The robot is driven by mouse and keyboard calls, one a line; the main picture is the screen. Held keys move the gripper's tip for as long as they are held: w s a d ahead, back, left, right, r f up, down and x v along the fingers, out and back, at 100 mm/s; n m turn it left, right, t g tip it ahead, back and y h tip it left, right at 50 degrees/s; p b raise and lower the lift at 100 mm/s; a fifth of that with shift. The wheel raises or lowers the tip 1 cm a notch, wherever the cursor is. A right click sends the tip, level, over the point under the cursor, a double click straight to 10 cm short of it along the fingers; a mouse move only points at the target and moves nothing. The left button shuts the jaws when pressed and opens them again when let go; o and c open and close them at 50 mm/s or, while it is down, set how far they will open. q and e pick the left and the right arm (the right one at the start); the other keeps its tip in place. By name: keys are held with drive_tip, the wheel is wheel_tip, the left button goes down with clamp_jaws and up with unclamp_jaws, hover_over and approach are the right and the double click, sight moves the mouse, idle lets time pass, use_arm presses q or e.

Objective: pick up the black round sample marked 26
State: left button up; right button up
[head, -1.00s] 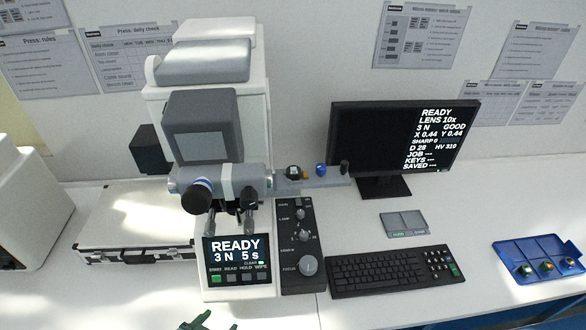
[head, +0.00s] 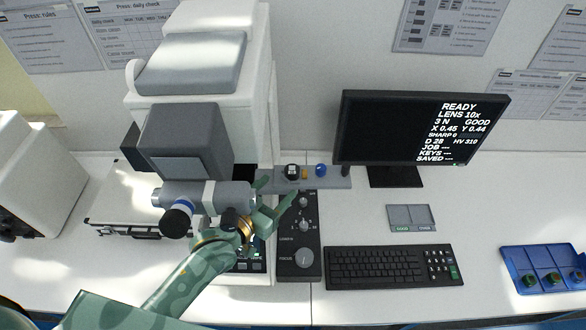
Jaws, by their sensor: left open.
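A small black round piece (head: 292,171) with a pale top sits on the grey stage (head: 336,182) of the hardness tester (head: 190,140). Its marking is too small to read, so I cannot confirm 26. My green left gripper (head: 276,192) is open and empty, in front of the tester and just left of the black piece. Its fingers point up and right, apart from the piece. My left arm hides most of the tester's front display. My right gripper is not in view.
An orange piece (head: 304,174) and a blue knob-like piece (head: 321,170) sit close beside the black one. The dark control panel (head: 296,262) stands in front. A keyboard (head: 375,268), monitor (head: 415,130), grey two-part tray (head: 411,214) and blue tray (head: 512,254) lie to the right.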

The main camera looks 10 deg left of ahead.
sight(288, 174)
use_arm(q)
drive_tip(key=shift+x, duration=1.1)
drive_tip(key=x, duration=0.3)
drive_tip(key=shift+w+r+p, duration=0.1)
drive_tip(key=shift+w+p, duration=0.2)
drive_tip(key=shift+w, duration=0.2)
drive_tip(key=shift+a, duration=0.1)
drive_tip(key=shift+c, duration=0.7)
drive_tip(key=c, duration=0.9)
drive_tip(key=shift+c, duration=0.3)
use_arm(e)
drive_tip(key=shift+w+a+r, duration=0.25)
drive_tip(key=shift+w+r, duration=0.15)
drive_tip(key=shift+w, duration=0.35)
